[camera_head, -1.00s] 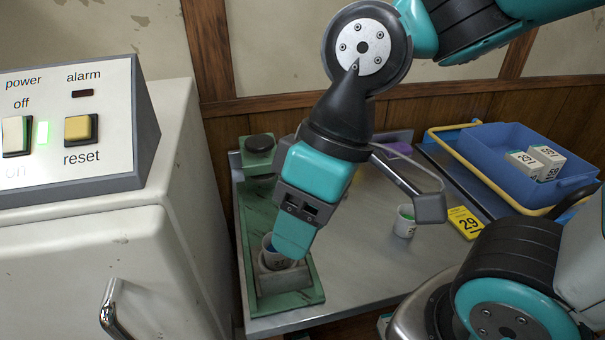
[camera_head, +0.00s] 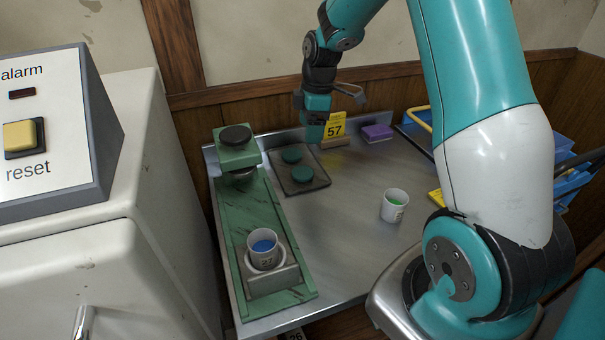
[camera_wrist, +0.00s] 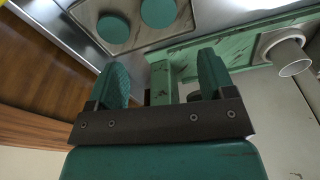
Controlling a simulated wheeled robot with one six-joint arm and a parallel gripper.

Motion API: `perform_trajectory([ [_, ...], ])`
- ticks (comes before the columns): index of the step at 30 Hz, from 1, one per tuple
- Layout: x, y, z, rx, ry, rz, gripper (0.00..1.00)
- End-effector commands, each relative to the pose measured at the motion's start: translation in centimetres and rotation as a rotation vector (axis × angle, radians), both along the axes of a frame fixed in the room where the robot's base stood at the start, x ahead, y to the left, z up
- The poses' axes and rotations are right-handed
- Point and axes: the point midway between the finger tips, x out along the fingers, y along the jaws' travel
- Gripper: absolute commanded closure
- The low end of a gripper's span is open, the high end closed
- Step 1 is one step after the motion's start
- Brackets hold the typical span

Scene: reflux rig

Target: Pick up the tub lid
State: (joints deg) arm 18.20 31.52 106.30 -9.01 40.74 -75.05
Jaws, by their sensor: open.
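Two round teal lids, a rear one (camera_head: 291,155) and a front one (camera_head: 301,173), lie on a dark flat tray (camera_head: 283,179) behind the middle of the bench. In the wrist view, the two lids (camera_wrist: 114,28) (camera_wrist: 158,11) show at the top edge, beyond the fingertips. My gripper (camera_head: 314,132) hangs above the back of the bench, behind and to the right of the lids, touching neither. Its two teal fingers (camera_wrist: 165,70) are apart with nothing held between them. A white tub (camera_head: 262,252) with blue contents sits in the green press's holder.
The green press (camera_head: 235,215) with its dark knob stands left of the tray. A yellow "57" card (camera_head: 335,125) and purple block (camera_head: 377,131) are at the back. A white tub with green contents (camera_head: 395,206) stands right. A blue crate (camera_head: 572,190) is partly hidden by my arm.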

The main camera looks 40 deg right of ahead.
Motion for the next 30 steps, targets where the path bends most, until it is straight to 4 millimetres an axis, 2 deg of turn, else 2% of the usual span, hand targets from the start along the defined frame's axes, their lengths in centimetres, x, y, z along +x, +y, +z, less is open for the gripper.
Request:
perform_trajectory([
  [3, 0.0, 0.4, -2.9, 0.001, 0.006, -0.001, 0.24],
  [9, 0.3, 0.8, -6.7, 0.001, 0.004, -0.002, 0.24],
  [17, 0.5, 1.0, -8.7, 0.001, 0.002, -0.002, 0.24],
  [24, 0.9, 1.3, -12.3, 0.002, 0.004, -0.001, 0.24],
  [30, 1.1, 1.4, -13.3, 0.0, -0.001, -0.001, 0.24],
])
